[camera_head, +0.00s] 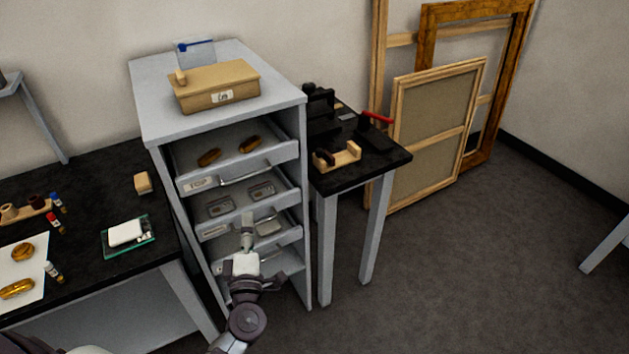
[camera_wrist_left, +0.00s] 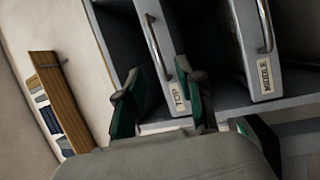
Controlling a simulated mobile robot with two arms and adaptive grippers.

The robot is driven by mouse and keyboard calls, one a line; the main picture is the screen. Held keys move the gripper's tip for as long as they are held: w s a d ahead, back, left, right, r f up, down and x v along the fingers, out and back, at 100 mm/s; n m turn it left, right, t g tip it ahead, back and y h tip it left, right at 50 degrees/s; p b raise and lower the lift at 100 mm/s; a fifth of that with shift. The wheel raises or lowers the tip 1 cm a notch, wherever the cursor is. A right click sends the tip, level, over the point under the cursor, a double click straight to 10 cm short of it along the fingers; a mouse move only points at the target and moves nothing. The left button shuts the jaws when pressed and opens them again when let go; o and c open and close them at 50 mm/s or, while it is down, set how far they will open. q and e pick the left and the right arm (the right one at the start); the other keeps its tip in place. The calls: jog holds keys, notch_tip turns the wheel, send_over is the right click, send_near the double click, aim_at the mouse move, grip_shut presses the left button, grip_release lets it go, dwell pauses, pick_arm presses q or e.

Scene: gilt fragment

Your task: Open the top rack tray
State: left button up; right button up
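The grey rack (camera_head: 150,110) stands in the middle of the head view. Its top tray (camera_head: 270,160) holds two gilt pieces, and its front sits about level with the rack's front. The tray has a bar handle (camera_head: 245,175); the handle (camera_wrist_left: 153,48) and the "TOP" label (camera_wrist_left: 178,97) also show in the left wrist view. My left gripper (camera_head: 247,220) is in front of the rack, below the top handle in the head view. In the wrist view its green-padded fingers (camera_wrist_left: 163,97) are apart, with nothing held. My right gripper is out of view.
The middle tray (camera_head: 285,200) and its handle (camera_wrist_left: 265,25) are close beside the fingers. A wooden box (camera_head: 240,82) sits on the rack. Black worktables stand left (camera_head: 90,190) and right (camera_head: 390,157).

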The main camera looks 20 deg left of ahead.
pick_arm(q)
jog(key=r, duration=0.1)
jog(key=n+p, duration=0.1)
send_near(247, 177)
jog(key=x, duration=0.2)
jog(key=p+x, duration=0.1)
jog(key=x, duration=0.7)
jog(key=shift+w+a+f, duration=0.1)
jog(key=shift+w+a, duration=0.1)
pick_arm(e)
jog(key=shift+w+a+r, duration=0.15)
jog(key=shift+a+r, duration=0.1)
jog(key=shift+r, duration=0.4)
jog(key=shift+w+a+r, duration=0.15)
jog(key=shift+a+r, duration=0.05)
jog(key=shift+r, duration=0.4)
pick_arm(q)
jog(key=c, duration=0.7)
grip_shut()
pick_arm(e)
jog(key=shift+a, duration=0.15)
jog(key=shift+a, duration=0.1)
